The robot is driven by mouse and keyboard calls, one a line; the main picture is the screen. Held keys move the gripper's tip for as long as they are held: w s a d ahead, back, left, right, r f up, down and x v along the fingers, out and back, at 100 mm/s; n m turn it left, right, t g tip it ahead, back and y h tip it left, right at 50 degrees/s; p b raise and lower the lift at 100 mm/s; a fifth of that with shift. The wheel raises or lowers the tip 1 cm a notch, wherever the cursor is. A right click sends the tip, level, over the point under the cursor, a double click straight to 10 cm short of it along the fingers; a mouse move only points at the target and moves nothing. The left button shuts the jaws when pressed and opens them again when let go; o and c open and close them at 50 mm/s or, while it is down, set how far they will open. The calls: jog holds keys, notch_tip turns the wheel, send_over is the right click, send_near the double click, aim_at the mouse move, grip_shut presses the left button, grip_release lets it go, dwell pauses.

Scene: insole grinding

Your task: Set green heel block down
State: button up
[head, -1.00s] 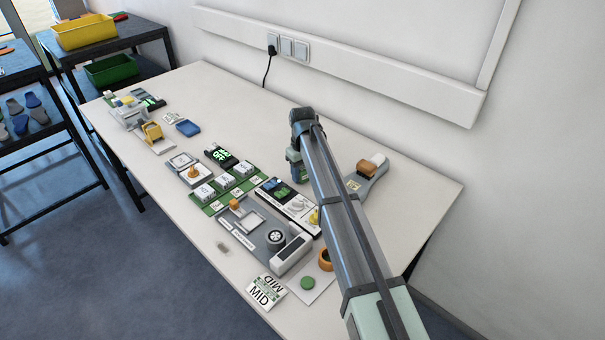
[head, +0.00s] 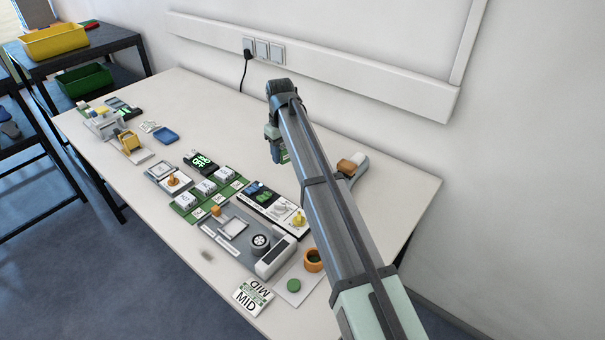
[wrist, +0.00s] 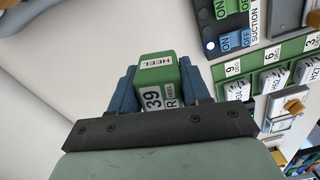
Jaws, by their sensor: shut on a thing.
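The green heel block (wrist: 160,72) is between the blue fingers of my gripper (wrist: 162,85) in the wrist view. It carries white labels reading HEEL, 39 and R. My gripper is shut on it. In the head view my gripper (head: 281,150) is over the back part of the white table, behind the panels, and a bit of the green block shows at its tip. I cannot tell how high the block is above the table.
A white-and-dark switch panel (head: 275,208) and a green board with white labelled blocks (head: 208,197) lie near my gripper. A grey fixture (head: 238,232) is in front. A tool with an orange part (head: 346,168) lies behind my arm. Bare table (head: 215,110) spreads to the left.

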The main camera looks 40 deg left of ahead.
jog(key=w+d+r+m, duration=0.1)
jog(key=w+d, duration=0.2)
jog(key=d, duration=0.2)
jog(key=w+d, duration=0.3)
jog(key=d, duration=0.3)
jog(key=w+d+r+m, duration=0.1)
jog(key=w+d, duration=0.3)
jog(key=d, duration=0.2)
jog(key=shift+d+r+m, duration=0.25)
jog(key=shift+r+m, duration=0.05)
jog(key=s+d+m, duration=0.1)
jog(key=s+d, duration=0.1)
jog(key=d, duration=0.9)
jog(key=n, duration=0.2)
send_near(381, 238)
jog(key=shift+f, duration=3.2)
jog(key=o, duration=1.1)
jog(key=shift+f, duration=0.1)
